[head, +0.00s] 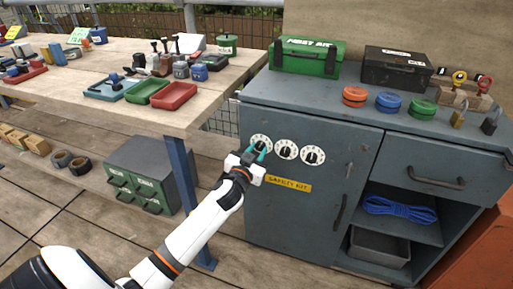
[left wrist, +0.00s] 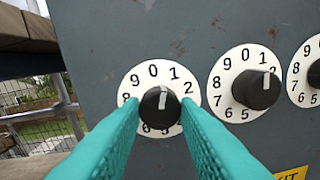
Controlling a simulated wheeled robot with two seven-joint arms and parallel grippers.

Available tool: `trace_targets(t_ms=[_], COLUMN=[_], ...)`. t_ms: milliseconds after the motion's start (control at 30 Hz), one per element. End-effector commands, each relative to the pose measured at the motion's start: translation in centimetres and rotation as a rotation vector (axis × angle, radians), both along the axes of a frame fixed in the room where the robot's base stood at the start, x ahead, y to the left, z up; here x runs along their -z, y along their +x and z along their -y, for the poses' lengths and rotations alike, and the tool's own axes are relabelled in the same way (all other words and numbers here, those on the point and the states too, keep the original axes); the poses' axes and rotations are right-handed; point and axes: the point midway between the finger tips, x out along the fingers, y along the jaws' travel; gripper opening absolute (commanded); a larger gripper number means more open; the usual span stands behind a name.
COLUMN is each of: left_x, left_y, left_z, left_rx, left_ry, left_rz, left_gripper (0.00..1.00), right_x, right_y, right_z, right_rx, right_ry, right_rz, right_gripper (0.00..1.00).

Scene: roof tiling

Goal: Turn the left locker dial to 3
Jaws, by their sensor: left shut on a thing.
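The left dial (left wrist: 131,92) is a white numbered disc with a black knob (left wrist: 160,112) on the grey locker front. The white mark on its knob points up, between 0 and 1. My left gripper (head: 253,153) is at this dial in the head view. Its teal fingers (left wrist: 160,118) stand on both sides of the knob and are shut on it; they hide the lower side numbers. The middle dial (left wrist: 226,88) and right dial (head: 313,156) sit to its right, untouched. My right gripper is not in view.
A yellow label (head: 289,185) is below the dials. The locker top (head: 300,94) holds a green first aid box (head: 307,58), a black case (head: 397,67), coloured discs and padlocks. A wooden workbench (head: 120,52) with trays stands left of the locker, its blue leg (head: 180,165) close to my arm.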

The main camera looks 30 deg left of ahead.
Motion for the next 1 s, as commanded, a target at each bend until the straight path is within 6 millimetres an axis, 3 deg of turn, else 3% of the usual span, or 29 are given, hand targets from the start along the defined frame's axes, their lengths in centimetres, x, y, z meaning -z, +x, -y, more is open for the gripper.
trace_targets(t_ms=[167, 600, 1000], left_x=[-0.3, -0.2, -0.2], left_y=[0.0, 0.0, 0.0], left_z=[0.0, 0.0, 0.1], left_rx=[0.001, 0.0, 0.001], left_ry=[0.161, 0.569, 0.94], left_rz=[-0.04, -0.138, -0.226], left_gripper=[0.05, 0.05, 0.05], right_x=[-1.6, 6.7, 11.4], right_y=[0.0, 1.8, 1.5], right_z=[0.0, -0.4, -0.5], right_rx=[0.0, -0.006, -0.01], right_ry=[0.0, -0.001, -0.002], right_rz=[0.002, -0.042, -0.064], right_gripper=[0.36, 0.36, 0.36])
